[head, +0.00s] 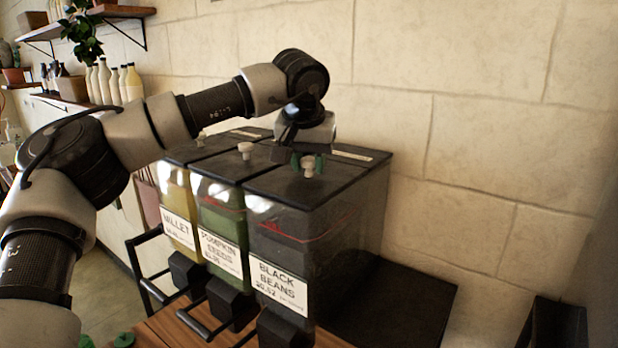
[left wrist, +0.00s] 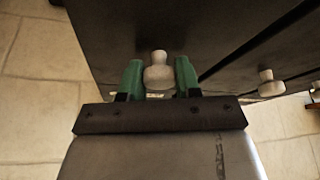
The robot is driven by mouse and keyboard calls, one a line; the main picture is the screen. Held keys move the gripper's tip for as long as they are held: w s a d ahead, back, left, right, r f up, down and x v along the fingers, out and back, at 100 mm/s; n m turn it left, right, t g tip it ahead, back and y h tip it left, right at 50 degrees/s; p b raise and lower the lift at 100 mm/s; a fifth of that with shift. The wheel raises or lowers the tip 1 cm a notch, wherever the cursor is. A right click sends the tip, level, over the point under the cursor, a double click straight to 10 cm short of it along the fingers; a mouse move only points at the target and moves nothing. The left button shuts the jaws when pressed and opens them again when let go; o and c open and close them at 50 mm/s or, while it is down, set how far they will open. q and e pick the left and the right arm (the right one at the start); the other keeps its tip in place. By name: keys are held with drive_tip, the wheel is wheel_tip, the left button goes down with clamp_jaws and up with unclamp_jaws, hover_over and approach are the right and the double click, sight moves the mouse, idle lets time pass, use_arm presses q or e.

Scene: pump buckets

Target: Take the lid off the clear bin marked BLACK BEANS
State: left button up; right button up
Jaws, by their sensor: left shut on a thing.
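The clear bin marked BLACK BEANS (head: 335,235) is the nearest of a row of bins, with a white label on its front. Its black lid (head: 352,172) lies flat on top, with no clear gap at the rim. A pale round knob (head: 308,168) stands on the lid. My left gripper (head: 309,162) is above the lid, shut on the knob, with a green finger on each side. The left wrist view shows the knob (left wrist: 158,74) between the green fingers of my left gripper (left wrist: 159,78).
The PUMPKIN SEEDS bin (head: 222,222) and the MILLET bin (head: 178,200) stand close beside it to the left, with their own knobbed lids. A stone wall (head: 500,130) rises behind and to the right. Shelves with bottles (head: 115,83) are at the upper left.

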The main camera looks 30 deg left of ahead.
sight(309, 158)
use_arm(q)
drive_tip(key=shift+r, duration=0.1)
drive_tip(key=shift+r+b, duration=0.45)
drive_tip(key=shift+r, duration=0.05)
wheel_tip(309, 158, up, 3)
drive_tip(key=shift+f+b, duration=0.15)
drive_tip(key=shift+b, duration=0.55)
drive_tip(key=w+d+r+p, duration=0.1)
drive_tip(key=d+r+p, duration=0.1)
drive_tip(key=d+r, duration=0.9)
drive_tip(key=shift+w+d+r, duration=0.25)
drive_tip(key=shift+w+r, duration=0.05)
drive_tip(key=shift+r, duration=0.5)
drive_tip(key=shift+f, duration=0.1)
